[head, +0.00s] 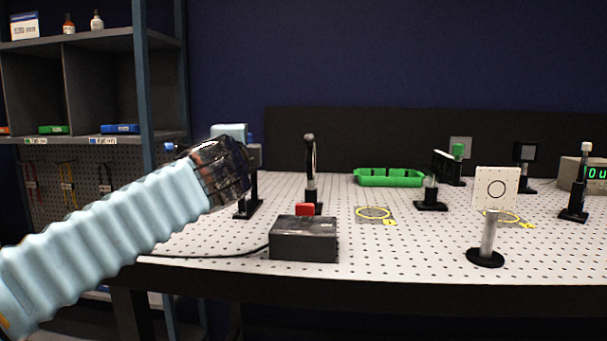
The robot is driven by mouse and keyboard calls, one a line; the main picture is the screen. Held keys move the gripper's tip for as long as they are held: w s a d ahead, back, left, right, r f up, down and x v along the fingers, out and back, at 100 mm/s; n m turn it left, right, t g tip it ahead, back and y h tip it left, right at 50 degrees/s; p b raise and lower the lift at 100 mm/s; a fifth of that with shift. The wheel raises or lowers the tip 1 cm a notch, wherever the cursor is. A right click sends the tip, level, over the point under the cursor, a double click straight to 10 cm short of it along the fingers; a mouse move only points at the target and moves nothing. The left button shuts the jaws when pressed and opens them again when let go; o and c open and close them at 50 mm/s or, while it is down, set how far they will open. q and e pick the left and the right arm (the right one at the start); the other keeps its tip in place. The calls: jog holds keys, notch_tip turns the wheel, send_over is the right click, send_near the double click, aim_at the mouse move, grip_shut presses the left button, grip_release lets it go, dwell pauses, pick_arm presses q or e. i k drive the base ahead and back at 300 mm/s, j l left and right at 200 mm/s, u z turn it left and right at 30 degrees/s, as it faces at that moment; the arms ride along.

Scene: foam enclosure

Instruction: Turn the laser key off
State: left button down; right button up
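My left arm comes in from the left in a pale blue ribbed sleeve. My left gripper (222,172), dark and shiny, is at its end above the table's left part; I cannot tell whether its fingers are open or shut. A pale blue block (230,130) shows just behind and above it, near a post on a black base (248,209). A black box (303,243) with a red part (305,208) on its top back edge sits at the front, right of the gripper, apart from it. No key can be made out clearly. My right gripper is not in view.
A cable runs left from the black box. Grey shelves (95,42) stand at left.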

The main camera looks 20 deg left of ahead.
aim_at(305, 211)
jog(key=k+l, duration=0.3)
jog(key=k, duration=0.15)
jog(key=k+l, duration=0.3)
jog(key=k, duration=0.15)
